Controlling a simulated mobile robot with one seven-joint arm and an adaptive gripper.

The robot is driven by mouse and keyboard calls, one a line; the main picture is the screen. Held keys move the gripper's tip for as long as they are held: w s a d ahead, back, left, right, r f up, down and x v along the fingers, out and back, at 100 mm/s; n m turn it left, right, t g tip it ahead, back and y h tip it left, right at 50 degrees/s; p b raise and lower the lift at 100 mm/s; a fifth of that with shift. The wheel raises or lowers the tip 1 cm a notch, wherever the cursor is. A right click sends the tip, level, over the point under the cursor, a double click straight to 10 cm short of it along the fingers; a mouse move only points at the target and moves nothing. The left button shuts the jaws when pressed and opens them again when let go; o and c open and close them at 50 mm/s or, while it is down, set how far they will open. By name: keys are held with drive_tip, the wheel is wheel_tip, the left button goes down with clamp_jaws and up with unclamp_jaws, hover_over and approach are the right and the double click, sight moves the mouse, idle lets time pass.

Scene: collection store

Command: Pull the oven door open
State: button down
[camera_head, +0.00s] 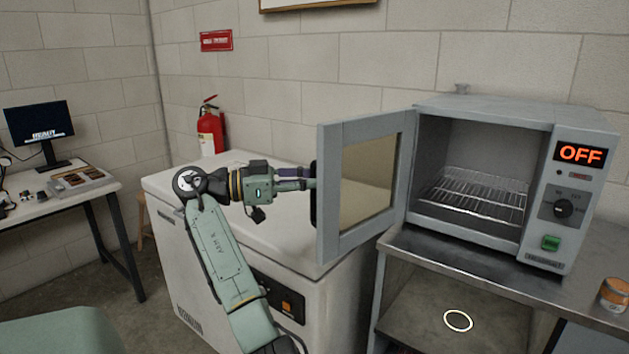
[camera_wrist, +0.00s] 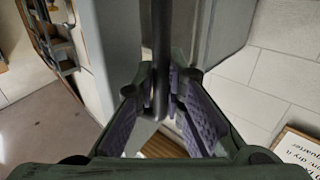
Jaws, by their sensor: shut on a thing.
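The grey oven (camera_head: 480,125) stands on a metal bench at the right. Its framed glass door (camera_head: 330,195) hangs wide open on the left side, swung out toward me. The wire rack (camera_head: 475,190) inside is bare. A dark vertical handle (camera_head: 314,195) is on the door's outer face, near its free edge. My gripper (camera_head: 307,182) reaches the handle from the left. In the wrist view, the purple-padded fingers (camera_wrist: 170,105) are closed around the dark handle bar (camera_wrist: 161,50).
A white chest unit (camera_head: 230,215) stands below my arm, left of the bench (camera_head: 575,280). An orange-and-white jar (camera_head: 614,294) is at the bench's right. A fire extinguisher (camera_head: 210,130) hangs on the wall. A desk with a monitor (camera_head: 38,130) is at the left.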

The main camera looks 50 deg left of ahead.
drive_tip(key=shift+r, duration=0.1)
drive_tip(key=c, duration=1.9)
unclamp_jaws()
drive_tip(key=shift+c, duration=0.2)
drive_tip(key=v, duration=1.2)
